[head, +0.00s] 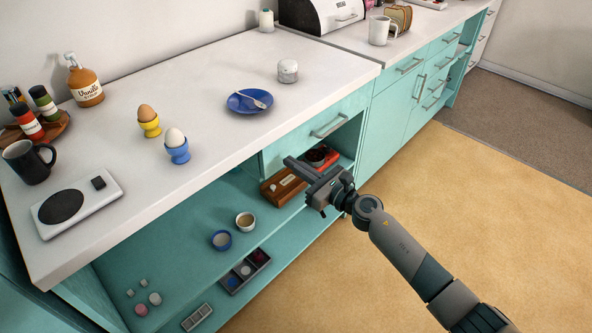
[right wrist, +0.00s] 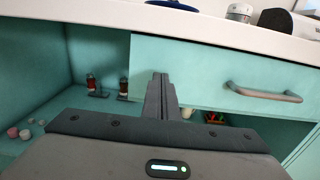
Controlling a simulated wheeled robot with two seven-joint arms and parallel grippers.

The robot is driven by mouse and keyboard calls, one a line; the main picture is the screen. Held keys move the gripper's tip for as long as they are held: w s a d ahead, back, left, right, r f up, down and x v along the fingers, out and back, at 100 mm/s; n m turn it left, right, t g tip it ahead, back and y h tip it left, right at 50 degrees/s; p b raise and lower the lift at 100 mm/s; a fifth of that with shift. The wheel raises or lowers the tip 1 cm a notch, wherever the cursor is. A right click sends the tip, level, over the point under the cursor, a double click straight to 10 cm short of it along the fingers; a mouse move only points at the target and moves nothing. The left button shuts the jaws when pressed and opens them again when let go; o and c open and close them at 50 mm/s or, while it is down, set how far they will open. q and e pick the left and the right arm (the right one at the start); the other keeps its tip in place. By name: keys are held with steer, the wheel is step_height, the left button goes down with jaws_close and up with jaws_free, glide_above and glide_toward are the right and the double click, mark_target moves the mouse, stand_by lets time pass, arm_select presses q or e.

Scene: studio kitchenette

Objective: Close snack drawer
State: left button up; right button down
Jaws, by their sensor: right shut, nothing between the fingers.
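The teal drawer (head: 300,137) is under the white counter, with a metal bar handle (head: 329,126). Its front looks close to flush below the counter edge; I cannot tell whether a small gap is left. In the right wrist view the drawer front (right wrist: 205,75) fills the upper right, with its handle (right wrist: 262,95) to the right of my fingers. My right gripper (head: 289,161) is shut and empty, in front of the drawer's lower left part; its fingers (right wrist: 160,80) overlap the drawer's left end in the wrist view. Contact cannot be told. My left gripper is out of view.
Open shelves below hold a wooden box (head: 283,187), bowls (head: 245,221) and a dark divided tray (head: 243,271). The counter carries a blue plate (head: 249,102), egg cups (head: 177,153) and a dark mug (head: 28,162). The floor (head: 480,200) at right is clear.

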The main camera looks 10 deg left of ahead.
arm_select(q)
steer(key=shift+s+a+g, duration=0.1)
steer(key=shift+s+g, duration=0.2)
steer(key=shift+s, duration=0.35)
arm_select(e)
steer(key=v, duration=1.1)
steer(key=shift+d, duration=0.15)
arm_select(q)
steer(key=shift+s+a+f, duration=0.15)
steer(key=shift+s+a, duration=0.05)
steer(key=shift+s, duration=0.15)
arm_select(e)
steer(key=shift+s+f, duration=0.1)
steer(key=shift+f, duration=0.05)
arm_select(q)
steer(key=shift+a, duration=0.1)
